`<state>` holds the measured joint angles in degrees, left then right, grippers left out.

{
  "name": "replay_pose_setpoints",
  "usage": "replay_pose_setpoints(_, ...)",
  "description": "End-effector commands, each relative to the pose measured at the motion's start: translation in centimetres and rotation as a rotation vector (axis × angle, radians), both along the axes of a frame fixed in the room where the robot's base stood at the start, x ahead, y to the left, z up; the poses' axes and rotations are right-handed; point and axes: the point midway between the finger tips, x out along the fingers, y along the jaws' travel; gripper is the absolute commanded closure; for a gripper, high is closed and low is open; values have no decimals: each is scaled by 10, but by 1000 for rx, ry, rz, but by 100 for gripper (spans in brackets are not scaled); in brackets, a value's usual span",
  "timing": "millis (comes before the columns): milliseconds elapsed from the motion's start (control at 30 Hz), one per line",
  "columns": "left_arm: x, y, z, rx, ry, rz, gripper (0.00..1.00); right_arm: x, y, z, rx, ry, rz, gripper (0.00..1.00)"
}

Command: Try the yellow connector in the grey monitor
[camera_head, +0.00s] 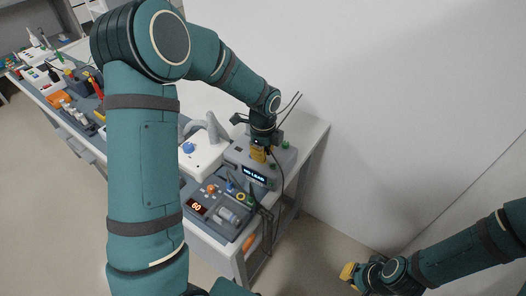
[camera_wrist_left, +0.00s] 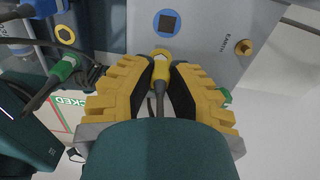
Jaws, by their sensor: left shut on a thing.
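The grey monitor (camera_head: 236,156) stands at the right end of the table, with a lit display (camera_head: 255,175) that appears to read "NO LEAD". My left gripper (camera_head: 262,151) is over it, pointing down. In the left wrist view, the left gripper (camera_wrist_left: 159,85) is shut on the yellow connector (camera_wrist_left: 160,70), whose dark cable runs back between the fingers.
A green connector (camera_wrist_left: 62,70) is at left. A white wall is behind.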

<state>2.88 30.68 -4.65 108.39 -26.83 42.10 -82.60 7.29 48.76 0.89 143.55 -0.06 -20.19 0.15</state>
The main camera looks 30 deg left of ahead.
Motion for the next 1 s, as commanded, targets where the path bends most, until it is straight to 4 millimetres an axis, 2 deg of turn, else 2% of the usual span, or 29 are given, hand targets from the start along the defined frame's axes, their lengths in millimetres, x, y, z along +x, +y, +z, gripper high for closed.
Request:
replay_pose_setpoints(400,0,0,0,0,0,0,100,0,0,0,0,0,0,100)
replay_pose_setpoints(433,0,0,0,0,0,0,75,0,0,0,0,0,0,100)
replay_pose_setpoints(500,0,0,0,0,0,0,52,0,0,0,0,0,0,100)
replay_pose_setpoints(833,0,0,1,0,-1,0,52,0,0,0,0,0,0,100)
replay_pose_setpoints(1000,1,0,18,0,-4,0,52,0,0,0,0,0,0,100)
